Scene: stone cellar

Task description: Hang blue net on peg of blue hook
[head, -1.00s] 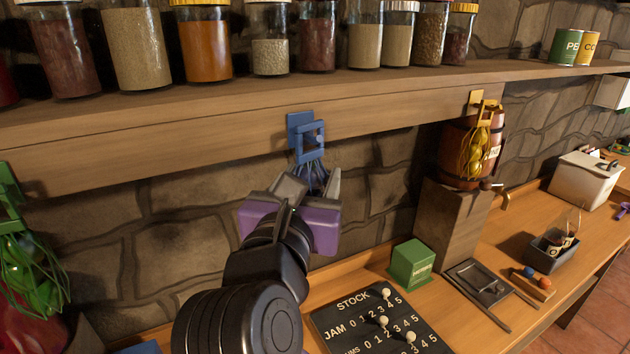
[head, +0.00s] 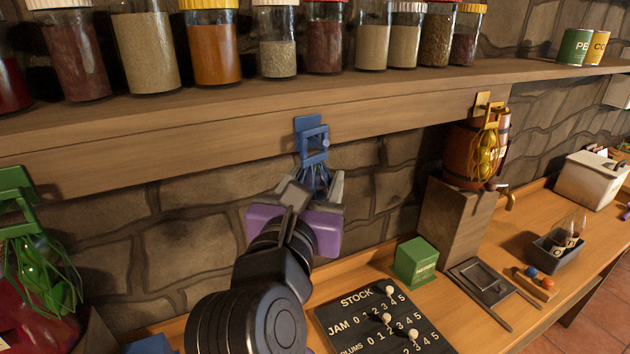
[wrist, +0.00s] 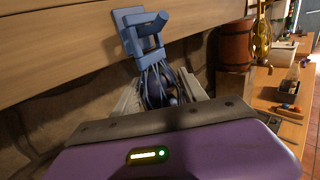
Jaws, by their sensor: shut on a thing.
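The blue hook (head: 304,123) is fixed to the front edge of the wooden shelf. Its plate and upturned peg also show in the wrist view (wrist: 128,37). The blue net (head: 317,178) hangs below its square blue frame, with dark round contents inside; it also shows in the wrist view (wrist: 158,88). The frame is right at the peg, overlapping it in both views. I cannot tell whether it is around the peg or only in front. My gripper (head: 315,192) is below the hook, shut on the net, with a finger on each side of it.
Jars (head: 213,50) line the shelf above. A yellow net (head: 485,150) hangs on a yellow hook at right, before a barrel (head: 460,155). A green net (head: 40,275) hangs at left. A green box (head: 415,262) and stock board (head: 385,325) are on the counter below.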

